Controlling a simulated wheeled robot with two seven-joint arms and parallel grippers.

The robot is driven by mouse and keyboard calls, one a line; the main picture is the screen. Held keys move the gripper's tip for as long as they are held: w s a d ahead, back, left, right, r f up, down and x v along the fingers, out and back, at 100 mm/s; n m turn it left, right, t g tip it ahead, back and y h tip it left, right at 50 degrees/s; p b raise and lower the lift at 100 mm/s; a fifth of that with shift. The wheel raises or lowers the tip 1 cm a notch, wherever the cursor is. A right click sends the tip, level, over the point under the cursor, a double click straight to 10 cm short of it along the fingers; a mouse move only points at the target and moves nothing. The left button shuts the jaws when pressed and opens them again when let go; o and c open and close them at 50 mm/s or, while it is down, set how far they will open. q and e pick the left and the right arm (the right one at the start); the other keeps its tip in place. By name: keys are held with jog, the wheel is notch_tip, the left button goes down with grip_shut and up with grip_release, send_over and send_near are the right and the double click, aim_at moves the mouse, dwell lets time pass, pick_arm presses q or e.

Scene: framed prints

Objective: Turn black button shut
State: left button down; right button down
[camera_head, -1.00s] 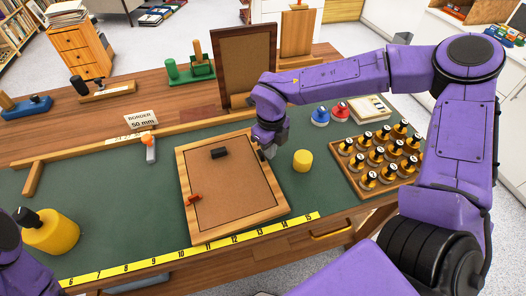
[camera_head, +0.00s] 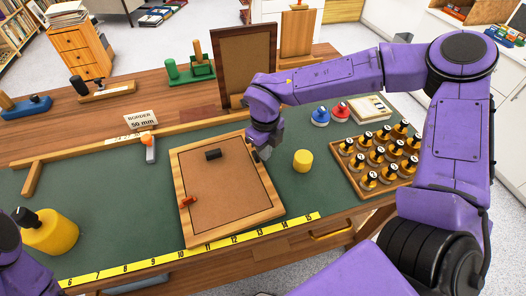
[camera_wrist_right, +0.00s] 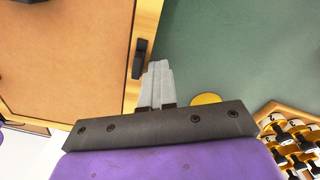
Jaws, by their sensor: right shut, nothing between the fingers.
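A wooden frame (camera_head: 228,242) with a tan back panel (camera_head: 228,190) lies on the green mat. In the right wrist view, a narrow black button (camera_wrist_right: 139,58) lies roughly along the frame's right rail. My right gripper (camera_head: 265,154) is shut and empty beside this rail. Its fingertips (camera_wrist_right: 159,68) are just right of the black button; I cannot tell whether they touch. In the head view, my gripper hides that spot. A red button (camera_head: 187,201) sits at the left rail, and a dark block (camera_head: 213,155) near the far rail. My left gripper is out of view.
A yellow cylinder (camera_head: 302,161) stands right of my gripper, with a tray of numbered pegs (camera_head: 374,195) beyond. An upright frame (camera_head: 219,68) stands behind. A yellow ruler strip (camera_head: 150,264) runs along the front edge.

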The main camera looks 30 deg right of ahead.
jog(key=shift+a, duration=0.35)
jog(key=shift+s+a, duration=0.15)
jog(key=shift+a, duration=0.2)
dwell(0.6)
jog(key=shift+r, duration=0.1)
notch_tip(320, 180, up, 7)
jog(key=p, duration=0.7)
dwell(0.3)
